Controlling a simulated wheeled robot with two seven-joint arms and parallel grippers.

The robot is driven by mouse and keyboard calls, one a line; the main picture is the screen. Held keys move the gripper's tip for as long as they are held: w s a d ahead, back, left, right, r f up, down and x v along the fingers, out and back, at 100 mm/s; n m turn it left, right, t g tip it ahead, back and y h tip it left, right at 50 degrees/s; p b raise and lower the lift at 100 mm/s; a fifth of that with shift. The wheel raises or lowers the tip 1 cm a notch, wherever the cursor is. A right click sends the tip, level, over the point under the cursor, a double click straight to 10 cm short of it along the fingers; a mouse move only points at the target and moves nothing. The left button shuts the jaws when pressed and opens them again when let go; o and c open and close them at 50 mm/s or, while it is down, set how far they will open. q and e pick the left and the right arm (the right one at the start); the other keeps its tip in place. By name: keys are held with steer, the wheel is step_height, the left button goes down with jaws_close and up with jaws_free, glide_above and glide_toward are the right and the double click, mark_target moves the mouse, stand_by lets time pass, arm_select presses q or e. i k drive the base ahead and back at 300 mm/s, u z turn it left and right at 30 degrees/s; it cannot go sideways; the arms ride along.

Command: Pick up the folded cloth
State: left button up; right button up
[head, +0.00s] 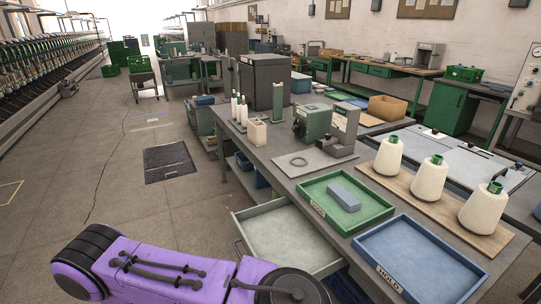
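A blue-grey flat block (343,195), which looks like the folded cloth, lies in the green tray (315,208) on the near part of the workbench. It lies at a slant and its top is uncovered. A purple arm link of mine crosses the bottom left of the head view, in front of the bench. Neither of my grippers is in the picture, so their state does not show.
A blue tray (395,284) stands right of the green one. Yarn cones (430,178) stand on a wooden board (400,185) behind the trays. An open drawer (280,240) juts out at the bench's left. A grey-green device (314,124) stands farther back.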

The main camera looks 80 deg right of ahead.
mark_target(346, 199)
steer(key=i, duration=1.4)
steer(key=z, duration=4.5)
